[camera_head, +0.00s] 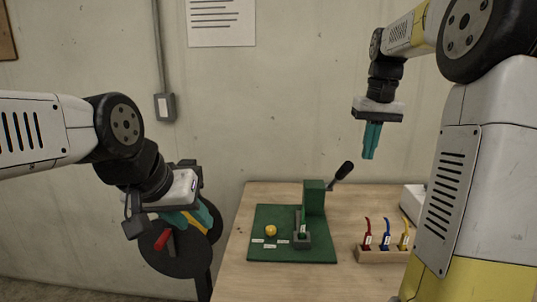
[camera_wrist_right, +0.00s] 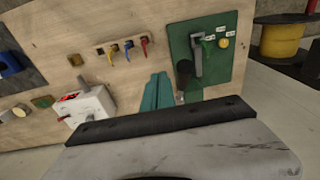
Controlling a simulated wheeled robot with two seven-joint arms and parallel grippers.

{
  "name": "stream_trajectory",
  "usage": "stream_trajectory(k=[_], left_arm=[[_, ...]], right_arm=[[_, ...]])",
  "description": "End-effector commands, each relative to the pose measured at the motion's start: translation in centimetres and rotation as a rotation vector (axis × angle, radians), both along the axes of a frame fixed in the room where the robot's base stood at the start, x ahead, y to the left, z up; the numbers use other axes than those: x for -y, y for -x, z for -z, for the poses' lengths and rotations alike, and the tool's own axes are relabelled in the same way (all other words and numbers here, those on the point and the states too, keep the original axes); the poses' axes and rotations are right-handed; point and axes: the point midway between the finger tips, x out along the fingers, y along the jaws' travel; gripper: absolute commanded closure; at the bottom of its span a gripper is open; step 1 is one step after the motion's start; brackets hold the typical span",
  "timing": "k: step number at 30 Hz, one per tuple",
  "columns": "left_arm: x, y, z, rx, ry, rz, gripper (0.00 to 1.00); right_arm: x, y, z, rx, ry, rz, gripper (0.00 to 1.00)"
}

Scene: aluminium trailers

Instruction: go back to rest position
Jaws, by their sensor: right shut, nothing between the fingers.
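My right gripper (camera_head: 369,154) hangs above the back of the wooden table, fingers pointing down, in the head view. Its teal fingers are together and empty; they also show in the right wrist view (camera_wrist_right: 157,92). My left gripper (camera_head: 200,216) is at the left, beyond the table's left edge, in front of dark round discs. Its teal fingers are partly hidden by its own body, and I cannot tell whether they are apart.
The wooden table (camera_head: 268,283) bears a green board (camera_head: 262,216) with a green lever press (camera_head: 314,197) and a yellow round piece (camera_head: 271,231). A wooden rack (camera_head: 375,256) holds red, blue and yellow pieces. A white box (camera_wrist_right: 89,107) stands beyond the rack. A concrete wall is behind.

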Motion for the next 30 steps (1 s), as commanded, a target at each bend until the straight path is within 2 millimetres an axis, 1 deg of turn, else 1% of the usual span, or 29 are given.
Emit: stream_trajectory(k=[5, 8, 11, 14, 15, 18, 21, 25, 30], left_arm=[[0.0, 0.0, 0.0, 0.000, 0.000, 0.000, 0.64], [0.0, 0.0, 0.0, 0.000, 0.000, 0.000, 0.64], [0.0, 0.0, 0.0, 0.000, 0.000, 0.000, 0.64], [0.0, 0.0, 0.0, 0.000, 0.000, 0.000, 0.64], [0.0, 0.0, 0.0, 0.000, 0.000, 0.000, 0.64], [0.0, 0.0, 0.0, 0.000, 0.000, 0.000, 0.64], [0.0, 0.0, 0.0, 0.000, 0.000, 0.000, 0.64], [0.0, 0.0, 0.0, 0.000, 0.000, 0.000, 0.64], [0.0, 0.0, 0.0, 0.000, 0.000, 0.000, 0.64]], right_arm=[[-1.4, 2.6, -0.3, 0.064, -0.030, -0.015, 1.00], [-2.6, 4.6, -0.3, 0.111, -0.050, -0.025, 1.00], [-4.1, 7.3, 0.0, 0.172, -0.074, -0.038, 1.00], [-6.1, 10.7, 0.8, 0.252, -0.096, -0.056, 1.00], [-6.9, 12.2, 1.3, 0.285, -0.103, -0.062, 1.00], [-8.7, 15.3, 2.9, 0.358, -0.117, -0.075, 1.00], [-10.0, 17.7, 4.5, 0.415, -0.123, -0.084, 1.00], [-10.9, 19.6, 6.0, 0.460, -0.125, -0.088, 1.00], [-11.2, 20.3, 6.7, 0.477, -0.125, -0.089, 1.00]])
